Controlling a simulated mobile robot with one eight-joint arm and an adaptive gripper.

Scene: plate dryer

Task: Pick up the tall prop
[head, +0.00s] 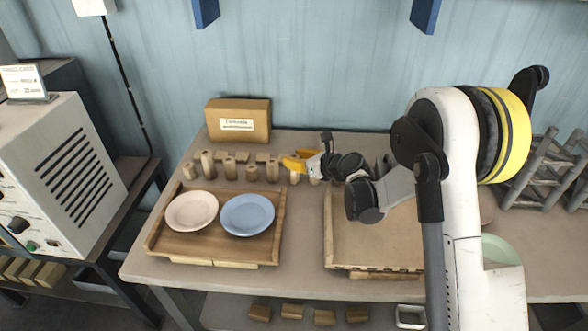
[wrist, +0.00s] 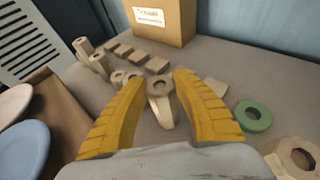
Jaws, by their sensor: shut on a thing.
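A pale wooden prop (wrist: 163,112) with a round hole in its top stands upright between my yellow fingers in the wrist view. My gripper (wrist: 160,84) is shut on it near its top. In the head view my gripper (head: 298,160) is at the right part of the row of props, behind the trays, and the held prop (head: 294,177) shows partly below the fingers. I cannot tell whether its foot touches the table. Several other wooden props (head: 229,167) of differing heights stand to the left; they also show in the wrist view (wrist: 98,63).
A wooden tray (head: 160,240) holds a pink plate (head: 192,210) and a blue plate (head: 247,214). Another tray (head: 370,235) lies right of it. A cardboard box (head: 238,120) stands behind the props. A green ring (wrist: 253,115) lies right of my gripper. A grey rack (head: 540,170) stands far right.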

